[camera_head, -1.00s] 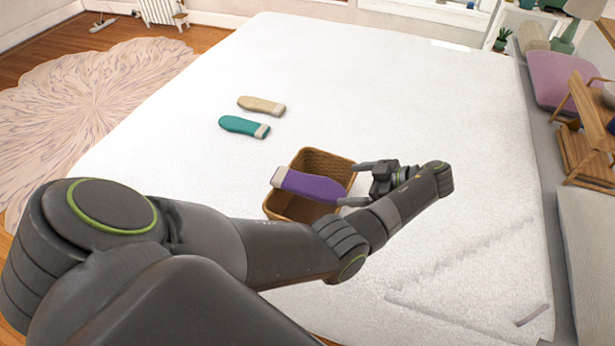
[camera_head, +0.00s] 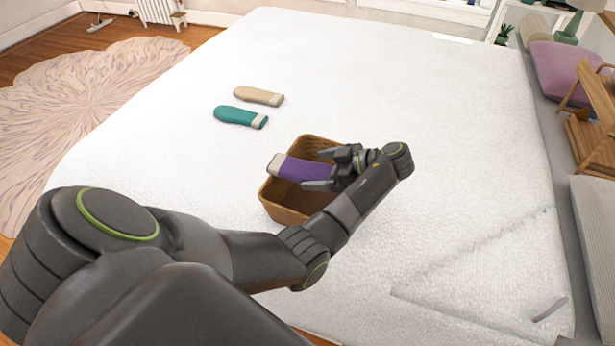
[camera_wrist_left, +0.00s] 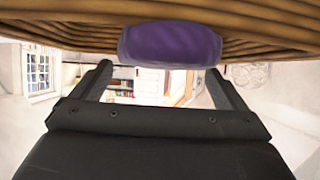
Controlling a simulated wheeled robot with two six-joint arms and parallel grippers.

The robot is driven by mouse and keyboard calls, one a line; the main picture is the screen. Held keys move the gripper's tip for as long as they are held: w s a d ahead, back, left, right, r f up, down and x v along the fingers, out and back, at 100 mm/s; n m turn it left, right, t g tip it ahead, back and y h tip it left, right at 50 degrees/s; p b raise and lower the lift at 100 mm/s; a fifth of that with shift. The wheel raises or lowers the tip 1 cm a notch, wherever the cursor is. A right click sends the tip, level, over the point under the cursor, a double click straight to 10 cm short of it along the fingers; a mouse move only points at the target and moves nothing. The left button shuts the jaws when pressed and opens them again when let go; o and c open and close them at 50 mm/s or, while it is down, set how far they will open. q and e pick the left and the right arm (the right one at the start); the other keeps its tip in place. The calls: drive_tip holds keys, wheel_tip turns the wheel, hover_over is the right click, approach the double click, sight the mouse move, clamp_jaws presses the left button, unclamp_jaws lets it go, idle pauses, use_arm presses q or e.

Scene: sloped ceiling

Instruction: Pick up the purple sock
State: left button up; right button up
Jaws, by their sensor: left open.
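The purple sock (camera_head: 304,171) lies across the wicker basket (camera_head: 283,214), its pale cuff toward the left rim. Its right end is hidden by my left gripper (camera_head: 313,169). The gripper comes from the right over the basket, with its two fingers spread on either side of the sock's right part. In the left wrist view the sock (camera_wrist_left: 170,45) shows as a rounded purple end between the open fingers (camera_wrist_left: 158,70), against the basket's woven wall (camera_wrist_left: 275,22). I cannot tell if the fingers touch it. My right gripper is not in view.
A teal sock (camera_head: 236,117) and a beige sock (camera_head: 256,96) lie on the white bed (camera_head: 450,150), behind and left of the basket. Much of the bed around them is clear. A wooden shelf-like piece (camera_head: 590,125) stands at the right.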

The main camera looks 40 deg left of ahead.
sight(314, 171)
use_arm(q)
drive_tip(key=shift+x, duration=1.15)
drive_tip(key=shift+d, duration=0.1)
drive_tip(key=c, duration=1.1)
drive_tip(key=shift+c, duration=0.2)
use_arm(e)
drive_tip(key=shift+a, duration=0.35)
use_arm(q)
drive_tip(key=shift+r+p, duration=0.15)
drive_tip(key=shift+p, duration=0.15)
drive_tip(key=shift+r, duration=0.5)
wheel_tip(314, 171, up, 17)
drive_tip(key=p, duration=1.6)
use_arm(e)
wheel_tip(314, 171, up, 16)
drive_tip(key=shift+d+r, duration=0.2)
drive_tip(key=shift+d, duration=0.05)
use_arm(q)
drive_tip(key=shift+f, duration=0.15)
